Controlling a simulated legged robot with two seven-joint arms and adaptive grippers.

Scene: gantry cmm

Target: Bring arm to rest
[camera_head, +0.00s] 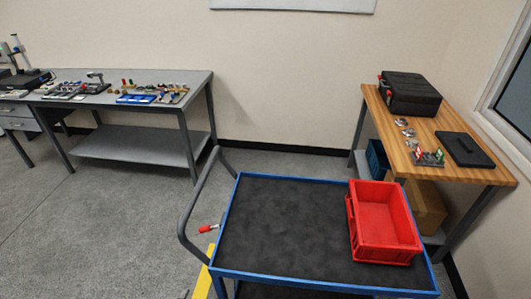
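Neither of my arms nor grippers shows in the head view. A blue-rimmed cart (232,205) with a dark top stands close in front of me. An empty-looking red bin (384,222) sits on the right part of its top. Whether my grippers hold anything cannot be seen.
A grey workbench (195,78) with small tools stands at the back left. A wooden table (470,177) at right bears a black case (409,93) and a dark flat plate (464,149). A red-handled object (208,228) shows beside the cart. Floor at left is clear.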

